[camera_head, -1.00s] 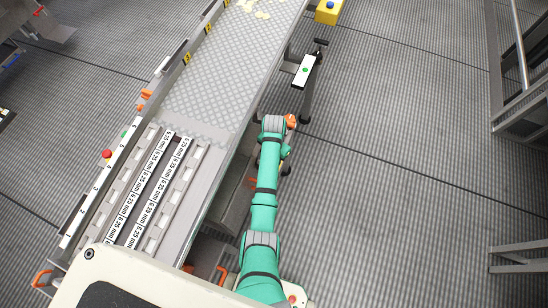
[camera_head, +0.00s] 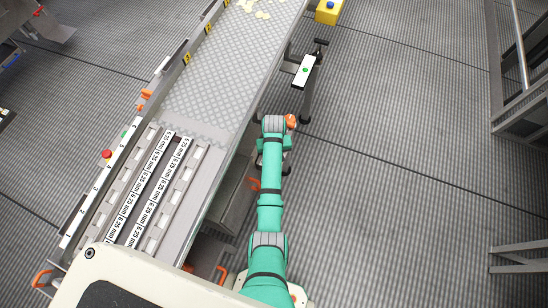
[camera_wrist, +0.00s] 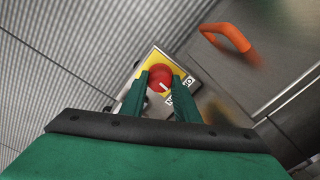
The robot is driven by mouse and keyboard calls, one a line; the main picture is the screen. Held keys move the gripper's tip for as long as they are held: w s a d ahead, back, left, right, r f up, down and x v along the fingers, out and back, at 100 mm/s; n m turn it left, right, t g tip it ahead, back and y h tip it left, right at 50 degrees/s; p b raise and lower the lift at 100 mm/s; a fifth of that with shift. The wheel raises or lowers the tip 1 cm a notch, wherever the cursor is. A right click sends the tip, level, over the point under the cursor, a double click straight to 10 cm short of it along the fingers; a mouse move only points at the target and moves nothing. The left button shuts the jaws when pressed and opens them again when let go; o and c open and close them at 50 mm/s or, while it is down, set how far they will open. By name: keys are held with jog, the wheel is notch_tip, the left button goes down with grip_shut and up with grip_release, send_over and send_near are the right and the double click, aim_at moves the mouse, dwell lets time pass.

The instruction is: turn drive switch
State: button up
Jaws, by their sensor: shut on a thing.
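The drive switch is a round red knob (camera_wrist: 160,80) with a white pointer line, on a yellow plate (camera_wrist: 150,64) in the wrist view. White and black labels (camera_wrist: 180,96) stand beside it, only partly readable. My gripper (camera_wrist: 160,77) is shut on the red knob, one green finger on each side of it. In the head view the switch and my gripper tips are hidden under my green arm, beside the right side of the conveyor.
In the wrist view an orange handle (camera_wrist: 227,37) sticks out of a steel panel (camera_wrist: 282,40) close to the switch. In the head view the conveyor (camera_head: 200,95) runs along the arm's left. A post with a green button (camera_head: 305,70) stands ahead. Open floor (camera_head: 390,200) lies to the right.

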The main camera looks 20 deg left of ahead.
jog(key=shift+n, duration=0.6)
jog(key=o, duration=1)
jog(key=shift+o, duration=0.2)
notch_tip(320, 180, up, 11)
jog(key=shift+f, duration=0.2)
